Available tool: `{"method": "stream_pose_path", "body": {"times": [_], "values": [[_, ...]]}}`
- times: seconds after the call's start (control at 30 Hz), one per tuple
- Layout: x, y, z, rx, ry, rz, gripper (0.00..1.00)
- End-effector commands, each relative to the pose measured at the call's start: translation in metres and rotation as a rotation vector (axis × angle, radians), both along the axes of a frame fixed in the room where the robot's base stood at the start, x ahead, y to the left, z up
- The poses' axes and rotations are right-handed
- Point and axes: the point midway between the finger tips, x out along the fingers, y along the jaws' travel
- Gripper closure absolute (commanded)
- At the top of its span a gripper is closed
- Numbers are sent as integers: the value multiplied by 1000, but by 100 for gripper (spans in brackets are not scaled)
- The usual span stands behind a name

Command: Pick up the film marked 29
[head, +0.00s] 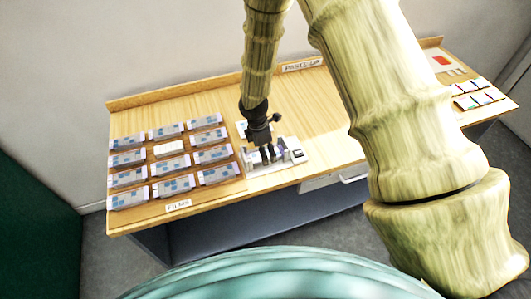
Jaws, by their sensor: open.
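Several grey-blue films (171,185) lie in rows on the left part of the wooden table, behind a label reading FILMS (178,206). Their numbers are too small to read, so I cannot tell which one is marked 29. My gripper (268,155) is open and points down, to the right of the films. It is over or at a pale device (283,164) at the table's front edge. I cannot tell whether it touches the device. Nothing is visibly held between its fingers.
A paler block (169,148) lies among the films. A PASTE-UP sign (301,65) is at the back edge. Several small coloured pieces (480,98) and a red patch (441,60) are at the far right. My arm hides part of the table's right half.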

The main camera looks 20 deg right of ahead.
Motion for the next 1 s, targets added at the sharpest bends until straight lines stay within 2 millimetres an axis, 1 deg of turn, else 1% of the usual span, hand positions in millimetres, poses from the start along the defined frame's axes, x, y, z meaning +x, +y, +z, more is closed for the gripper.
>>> {"method": "stream_pose_path", "body": {"times": [0.27,0.37,0.5,0.57,0.6,0.87,1.0], "values": [[0,0,-2,0,0,0,29],[0,0,-2,0,0,0,45],[0,0,-2,0,0,0,70],[0,0,-2,0,0,0,71],[0,0,-2,0,0,0,74],[0,0,0,0,-1,0,75],[1,0,6,1,-2,-1,75]]}}
